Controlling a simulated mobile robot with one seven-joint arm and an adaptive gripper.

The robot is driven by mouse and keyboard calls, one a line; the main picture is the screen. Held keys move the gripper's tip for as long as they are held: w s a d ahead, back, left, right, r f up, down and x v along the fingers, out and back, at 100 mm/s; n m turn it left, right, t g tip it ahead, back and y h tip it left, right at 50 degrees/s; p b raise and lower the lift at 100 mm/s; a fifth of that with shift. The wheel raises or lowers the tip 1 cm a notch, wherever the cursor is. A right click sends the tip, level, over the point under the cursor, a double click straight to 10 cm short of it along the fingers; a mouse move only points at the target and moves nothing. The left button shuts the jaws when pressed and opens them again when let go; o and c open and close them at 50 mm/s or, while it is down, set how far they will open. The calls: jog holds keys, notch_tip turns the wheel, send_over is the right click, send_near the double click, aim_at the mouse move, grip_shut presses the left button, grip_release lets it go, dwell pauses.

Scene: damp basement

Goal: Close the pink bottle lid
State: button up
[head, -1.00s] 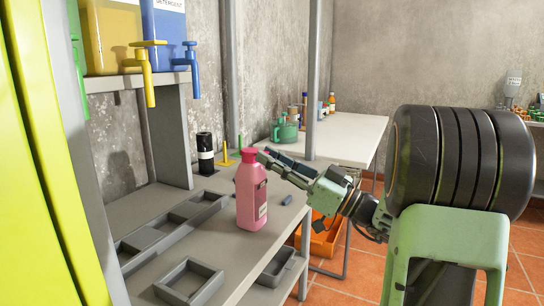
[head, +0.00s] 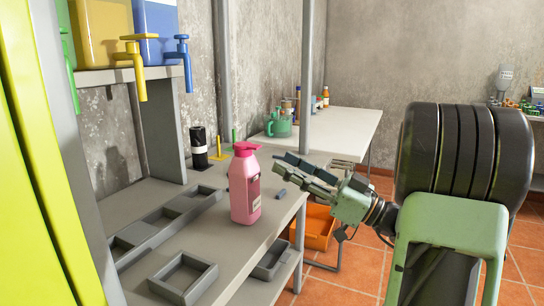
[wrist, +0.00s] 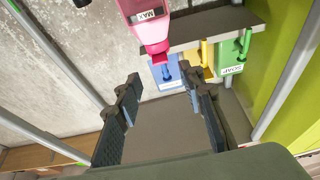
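The pink bottle (head: 245,195) stands upright on the grey workbench (head: 205,246). Its darker pink-red lid (head: 246,148) sits at the top, with a part sticking out to the right; I cannot tell for sure how far it is shut. My gripper (head: 280,163) is to the right of the bottle at about shoulder height, apart from it. In the wrist view, the bottle (wrist: 138,12) appears upside down at the top, with the red lid (wrist: 154,47) beyond the fingers. There my gripper (wrist: 160,76) is open, with nothing between its fingers.
Grey trays (head: 184,280) lie on the bench left of and in front of the bottle. Detergent dispensers with taps (head: 134,62) sit on the shelf above left. A white table (head: 345,135) is beyond, with an orange crate (head: 318,228) below.

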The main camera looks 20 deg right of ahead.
jog(key=v, duration=0.5)
jog(key=shift+s+d+f, duration=0.1)
jog(key=shift+s, duration=0.05)
